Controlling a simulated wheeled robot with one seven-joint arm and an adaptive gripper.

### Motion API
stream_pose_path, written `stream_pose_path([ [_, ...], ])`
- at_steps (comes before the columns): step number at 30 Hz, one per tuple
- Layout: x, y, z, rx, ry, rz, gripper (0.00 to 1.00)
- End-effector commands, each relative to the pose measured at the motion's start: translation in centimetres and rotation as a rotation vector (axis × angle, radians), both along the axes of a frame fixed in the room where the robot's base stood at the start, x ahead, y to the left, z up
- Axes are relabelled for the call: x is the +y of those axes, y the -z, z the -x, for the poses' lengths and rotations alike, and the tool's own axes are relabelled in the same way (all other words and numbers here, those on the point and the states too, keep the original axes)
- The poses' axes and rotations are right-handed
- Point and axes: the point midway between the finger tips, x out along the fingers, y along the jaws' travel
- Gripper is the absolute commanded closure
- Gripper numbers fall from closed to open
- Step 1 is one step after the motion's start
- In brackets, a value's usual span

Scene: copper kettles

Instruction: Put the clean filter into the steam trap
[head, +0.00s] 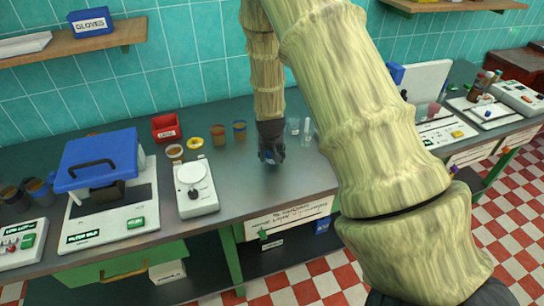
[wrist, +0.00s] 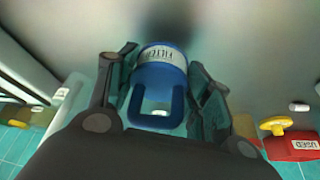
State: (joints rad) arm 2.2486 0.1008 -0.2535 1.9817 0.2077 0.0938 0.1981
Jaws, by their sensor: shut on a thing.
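My gripper (head: 272,156) points down, low over the middle of the grey counter in the head view. In the wrist view my gripper (wrist: 162,78) is shut on a blue filter (wrist: 158,78) with a pale label reading "FILTER" and a loop handle towards the camera. One finger is on each side of it. In the head view only a small blue patch of it shows between the fingers. I cannot tell whether it touches the counter. I cannot pick out the steam trap with certainty in either view.
A red bin (head: 165,127), labelled "USED" in the wrist view (wrist: 295,149), stands at the back left. A yellow ring-shaped thing (head: 193,143), jars and a white scale (head: 195,188) stand left of my gripper. A blue-lidded machine (head: 100,165) is further left. Clear glasses (head: 307,131) stand right.

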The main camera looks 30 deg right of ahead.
Motion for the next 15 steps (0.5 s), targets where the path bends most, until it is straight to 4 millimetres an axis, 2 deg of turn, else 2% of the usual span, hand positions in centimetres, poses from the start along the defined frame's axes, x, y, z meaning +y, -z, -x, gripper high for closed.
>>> stream_pose_path([
  [6, 0.0, 1.7, 0.1, 0.001, 0.000, 0.000, 0.75],
  [15, 0.0, 2.0, 0.0, -0.001, 0.000, 0.001, 0.75],
])
